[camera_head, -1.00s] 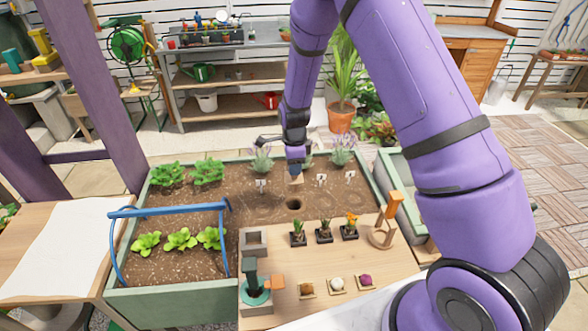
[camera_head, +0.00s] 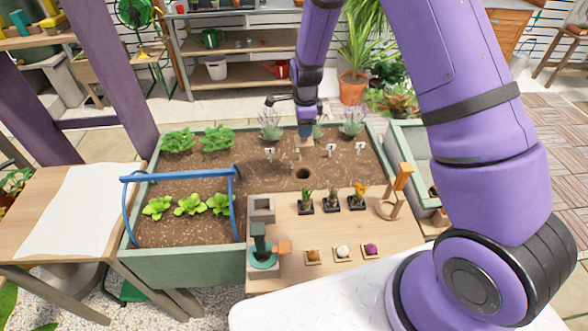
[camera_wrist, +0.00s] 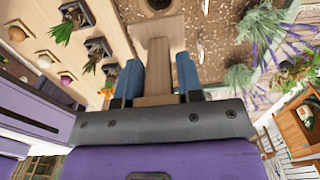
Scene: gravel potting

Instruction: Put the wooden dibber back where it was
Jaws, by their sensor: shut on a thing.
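My gripper (camera_head: 305,130) is over the soil of the planter, just behind a dark round hole (camera_head: 303,174). Its blue fingers (camera_wrist: 158,78) are shut on the wooden dibber (camera_wrist: 157,62), seen between them in the wrist view. In the head view only a short piece of the dibber (camera_head: 307,142) shows below the gripper. Whether its tip touches the soil cannot be told. A wooden ring stand (camera_head: 388,208) with an orange upright part stands at the right of the board. A teal stand (camera_head: 262,257) with an orange block stands at the board's left.
The planter (camera_head: 190,268) holds leafy plants, lavender and white labels. A blue handled frame (camera_head: 180,176) spans its left part. Three small potted plants (camera_head: 331,200) stand along the board (camera_head: 325,228), with three small squares (camera_head: 342,253) in front. A grey block (camera_head: 261,208) is at left.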

